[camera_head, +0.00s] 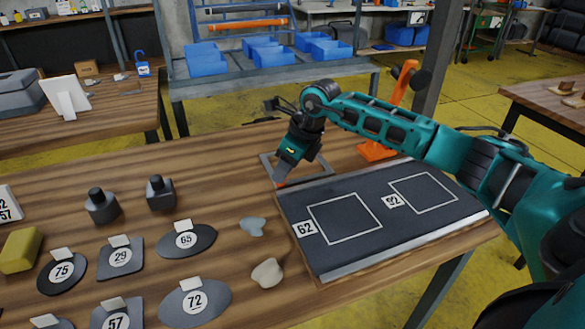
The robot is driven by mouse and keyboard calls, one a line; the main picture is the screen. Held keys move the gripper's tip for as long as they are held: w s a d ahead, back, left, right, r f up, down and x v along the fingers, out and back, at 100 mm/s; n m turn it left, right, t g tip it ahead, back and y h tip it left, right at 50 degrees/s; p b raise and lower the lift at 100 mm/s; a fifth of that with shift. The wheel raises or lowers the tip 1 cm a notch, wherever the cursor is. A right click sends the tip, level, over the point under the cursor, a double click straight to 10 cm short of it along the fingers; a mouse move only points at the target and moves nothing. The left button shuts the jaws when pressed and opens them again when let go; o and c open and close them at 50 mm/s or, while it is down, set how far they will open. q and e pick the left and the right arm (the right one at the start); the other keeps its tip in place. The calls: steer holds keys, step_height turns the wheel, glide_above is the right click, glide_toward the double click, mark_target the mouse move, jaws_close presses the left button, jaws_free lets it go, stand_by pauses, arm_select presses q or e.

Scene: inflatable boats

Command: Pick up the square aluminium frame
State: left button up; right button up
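The square aluminium frame (317,176) is a grey open frame lying flat on the wooden table, just behind the dark mat. My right gripper (280,181) reaches in from the right and points down at the frame's left side. Its fingertips overlap the frame's left front part in the picture. The gripper's body hides part of the frame, and I cannot tell whether the fingers are around it or only touching it. My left gripper is not in view.
The dark mat (447,218) has two outlined squares marked 62 and 92. An orange clamp-like tool (376,151) stands behind it. Numbered grey patches, two dark weights (161,193) and a yellow sponge (20,250) lie left. Blue bins (207,64) are on the rack behind.

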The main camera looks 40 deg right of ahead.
steer(key=shift+x, duration=0.9)
steer(key=shift+d+r, duration=0.1)
steer(key=shift+r, duration=0.05)
jaws_close()
